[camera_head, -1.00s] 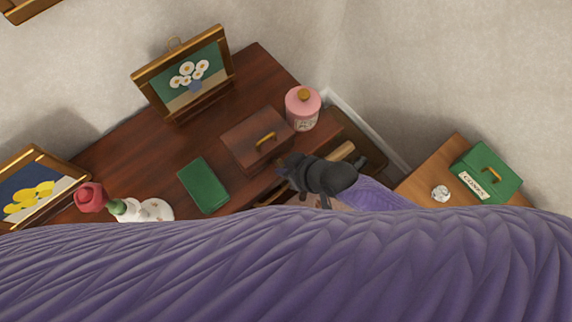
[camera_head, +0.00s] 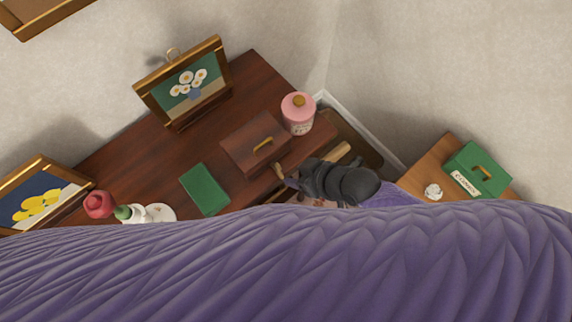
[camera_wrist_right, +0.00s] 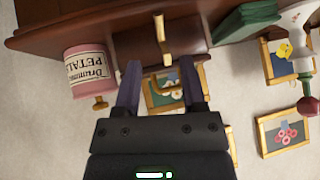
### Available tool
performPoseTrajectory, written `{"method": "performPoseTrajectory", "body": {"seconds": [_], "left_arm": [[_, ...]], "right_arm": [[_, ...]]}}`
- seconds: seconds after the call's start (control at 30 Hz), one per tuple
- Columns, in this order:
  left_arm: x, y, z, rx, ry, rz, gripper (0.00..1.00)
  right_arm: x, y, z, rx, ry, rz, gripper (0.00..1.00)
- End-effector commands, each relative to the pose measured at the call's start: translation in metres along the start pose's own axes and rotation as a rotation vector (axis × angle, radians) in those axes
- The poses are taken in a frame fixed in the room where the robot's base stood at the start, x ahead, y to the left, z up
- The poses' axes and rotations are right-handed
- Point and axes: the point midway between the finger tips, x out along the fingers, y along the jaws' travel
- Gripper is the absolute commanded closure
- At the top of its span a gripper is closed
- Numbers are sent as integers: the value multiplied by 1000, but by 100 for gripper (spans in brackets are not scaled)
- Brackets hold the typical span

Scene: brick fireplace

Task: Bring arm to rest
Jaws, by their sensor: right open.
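My right gripper (camera_head: 286,182), dark and partly foreshortened, is at the front edge of the dark wooden desk (camera_head: 130,160), just below the brown box. In the right wrist view its two fingers (camera_wrist_right: 160,86) stand apart with no object held between them. The purple sleeve of my right arm (camera_head: 390,196) runs off to the right of it. My left gripper is not in view. A large purple ribbed surface covers the lower part of the head view and hides what is under it.
A side table (camera_head: 415,183) at right holds a green box (camera_head: 490,180). Another framed picture (camera_head: 20,220) stands at left.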

Motion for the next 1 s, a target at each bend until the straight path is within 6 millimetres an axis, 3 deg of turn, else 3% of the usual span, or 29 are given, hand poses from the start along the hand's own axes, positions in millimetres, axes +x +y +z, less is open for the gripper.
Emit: {"method": "performPoseTrajectory", "body": {"seconds": [0.1,0.23,0.67,0.73,0.77,0.87,0.93,1.0], "left_arm": [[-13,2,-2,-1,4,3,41],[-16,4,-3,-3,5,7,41],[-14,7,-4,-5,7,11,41],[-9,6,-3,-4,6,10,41],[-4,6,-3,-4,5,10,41],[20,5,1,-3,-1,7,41],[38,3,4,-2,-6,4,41],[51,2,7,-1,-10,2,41]], "right_arm": [[-27,0,-2,0,-1,0,47],[-38,0,-1,-1,0,0,47],[-38,0,1,1,0,2,47],[-29,10,11,17,-9,32,47],[-21,19,22,31,-18,63,47],[13,59,92,121,-101,217,47],[31,73,164,201,-207,315,47],[37,65,233,274,-323,371,47]]}}
